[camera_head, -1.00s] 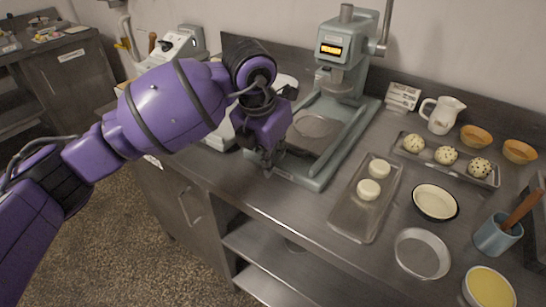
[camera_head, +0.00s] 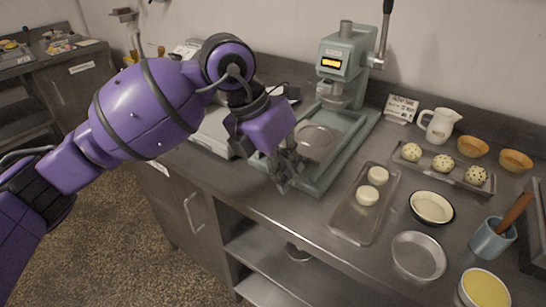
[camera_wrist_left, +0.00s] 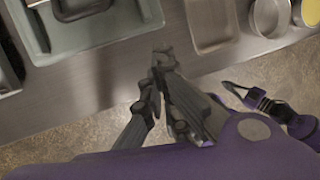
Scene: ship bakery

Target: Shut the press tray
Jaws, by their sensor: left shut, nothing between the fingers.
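The grey-green press (camera_head: 343,60) stands against the wall with its lever up and an orange display lit.
Right of the tray lies a shallow pan (camera_head: 352,218) with two pale dough pieces. Beyond are a tray of dough balls (camera_head: 478,180), a white jug (camera_head: 438,125), bowls and a blue pot (camera_head: 490,242). A pale machine (camera_head: 212,130) stands left of the press.

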